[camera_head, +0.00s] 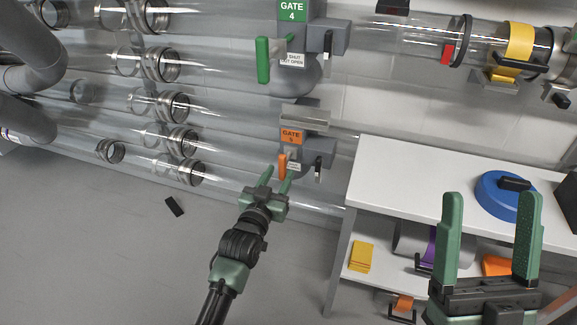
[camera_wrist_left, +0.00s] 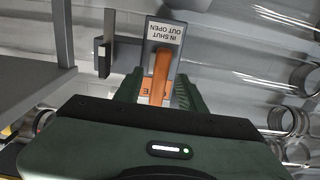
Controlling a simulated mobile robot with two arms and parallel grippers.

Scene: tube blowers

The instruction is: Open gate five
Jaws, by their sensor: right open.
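Gate five is a grey valve body with an orange label (camera_head: 291,136) on the clear tubing in the middle of the head view. Its orange handle (camera_head: 282,166) hangs below the label and also shows in the left wrist view (camera_wrist_left: 161,72). A plate reading "IN SHUT OUT OPEN" (camera_wrist_left: 165,33) is beside the handle. My left gripper (camera_head: 277,175) is at the handle's lower end. Its fingers (camera_wrist_left: 158,92) are apart, one on each side of the handle; whether either touches it I cannot tell. My right gripper (camera_head: 490,208) is open and empty in front of the white bench.
Gate four, with a green label (camera_head: 292,12) and green handle (camera_head: 263,60), is above gate five. A white bench (camera_head: 400,180) stands to the right, with a blue round object (camera_head: 497,197) on top. A small black item (camera_head: 174,206) lies on the clear grey floor.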

